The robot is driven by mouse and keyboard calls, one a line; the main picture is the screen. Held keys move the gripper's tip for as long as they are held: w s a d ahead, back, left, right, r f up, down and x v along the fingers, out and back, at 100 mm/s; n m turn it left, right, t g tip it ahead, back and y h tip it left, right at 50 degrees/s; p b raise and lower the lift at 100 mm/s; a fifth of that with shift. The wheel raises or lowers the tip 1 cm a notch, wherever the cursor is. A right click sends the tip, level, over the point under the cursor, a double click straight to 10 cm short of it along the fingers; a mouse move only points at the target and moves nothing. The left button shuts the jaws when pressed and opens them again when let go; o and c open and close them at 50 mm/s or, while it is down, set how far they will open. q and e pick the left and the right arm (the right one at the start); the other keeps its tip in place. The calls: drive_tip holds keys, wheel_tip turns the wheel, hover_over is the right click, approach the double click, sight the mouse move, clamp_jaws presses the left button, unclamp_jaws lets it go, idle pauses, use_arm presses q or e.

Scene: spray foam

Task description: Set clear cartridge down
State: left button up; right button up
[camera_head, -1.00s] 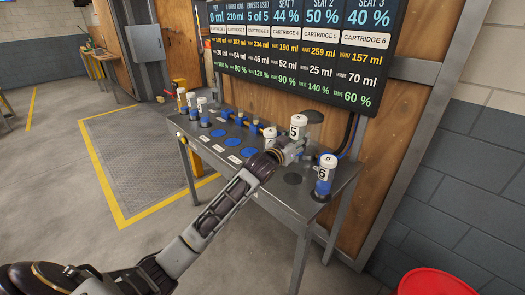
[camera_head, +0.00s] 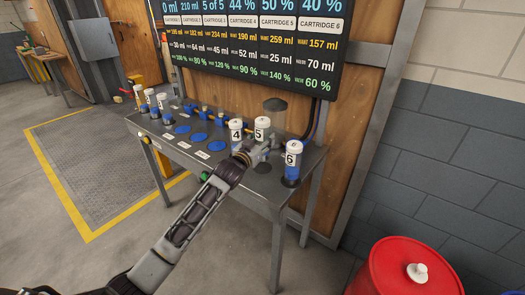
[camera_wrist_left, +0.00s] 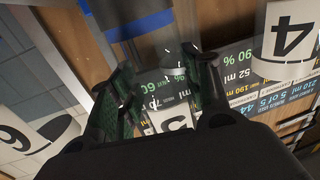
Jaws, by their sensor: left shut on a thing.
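The clear cartridge 5 (camera_head: 262,126), with a white numbered cap, stands about upright over the right part of the grey metal table (camera_head: 232,205). My left gripper (camera_head: 246,153) is shut on it. In the left wrist view the clear cartridge body (camera_wrist_left: 160,75) is between the two green-padded fingers (camera_wrist_left: 158,88). A dark round spot (camera_head: 263,168) on the table shows just below the gripper. The gripper hides the cartridge's lower end, so I cannot tell whether it touches the table. My right gripper is not in view.
Cartridge 4 (camera_head: 236,127) stands close to the left of cartridge 5, and cartridge 6 (camera_head: 293,155) to the right. Several blue discs (camera_head: 200,141) and cartridges are farther left. A screen (camera_head: 265,45) hangs behind. A red drum (camera_head: 395,272) is at the lower right.

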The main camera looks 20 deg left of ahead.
use_arm(q)
wheel_tip(320, 180, down, 3)
drive_tip(key=shift+f, duration=0.75)
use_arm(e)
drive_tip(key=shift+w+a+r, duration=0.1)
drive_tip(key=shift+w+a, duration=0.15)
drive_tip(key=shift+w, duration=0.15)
use_arm(q)
drive_tip(key=shift+f, duration=0.1)
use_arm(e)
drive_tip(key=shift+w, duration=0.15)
use_arm(q)
drive_tip(key=o, duration=1.5)
drive_tip(key=shift+f+b, duration=0.15)
drive_tip(key=shift+b, duration=0.15)
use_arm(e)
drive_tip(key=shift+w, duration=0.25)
use_arm(q)
drive_tip(key=shift+o, duration=0.2)
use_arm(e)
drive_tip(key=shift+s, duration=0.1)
